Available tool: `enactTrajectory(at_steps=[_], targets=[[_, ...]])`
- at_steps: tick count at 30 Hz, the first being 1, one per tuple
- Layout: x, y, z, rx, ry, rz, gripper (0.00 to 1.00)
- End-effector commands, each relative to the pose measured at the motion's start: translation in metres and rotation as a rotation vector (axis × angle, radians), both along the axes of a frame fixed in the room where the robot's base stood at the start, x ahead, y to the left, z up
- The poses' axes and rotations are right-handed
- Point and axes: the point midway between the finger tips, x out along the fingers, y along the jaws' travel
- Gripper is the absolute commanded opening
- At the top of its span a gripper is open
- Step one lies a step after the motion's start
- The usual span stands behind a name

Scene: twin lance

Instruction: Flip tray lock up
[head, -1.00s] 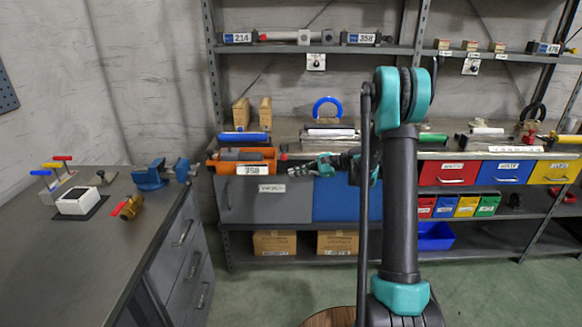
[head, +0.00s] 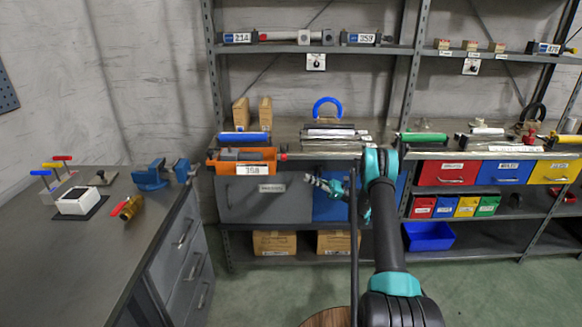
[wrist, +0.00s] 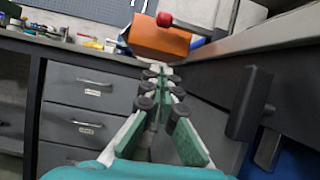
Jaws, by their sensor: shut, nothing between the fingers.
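The orange tray (head: 222,167) sits at the bench edge with a white number label on its front. A small red knob (head: 284,157) shows at its right end. In the wrist view the orange tray (wrist: 158,42) is at the top, and the red knob (wrist: 164,19) sits on a pale bar beside it. I take this knob to be the lock's lever; its pivot is not clear. My gripper (head: 308,179) is below and right of the knob, in front of the bench drawers, apart from the tray. In the wrist view my gripper (wrist: 164,72) is shut and empty, its tips below the tray.
A grey drawer (head: 245,200) and a blue panel (head: 328,207) lie below the bench top. A black handle (wrist: 250,103) is close on the right in the wrist view. The left workbench (head: 95,255) holds a blue vise (head: 150,178). Green floor is open between the benches.

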Motion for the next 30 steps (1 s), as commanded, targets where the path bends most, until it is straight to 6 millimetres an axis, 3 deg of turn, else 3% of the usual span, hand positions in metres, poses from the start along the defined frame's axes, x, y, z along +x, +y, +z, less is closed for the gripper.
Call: enactTrajectory(at_steps=[7,20,25,30], targets=[[-0.003,-0.014,-0.016,0.079,0.033,0.041,0.00],[-0.004,-0.014,-0.017,0.085,0.036,0.045,0.00],[-0.004,0.000,-0.009,0.085,0.037,0.047,0.00],[-0.005,0.026,0.007,0.085,0.037,0.048,0.00]])
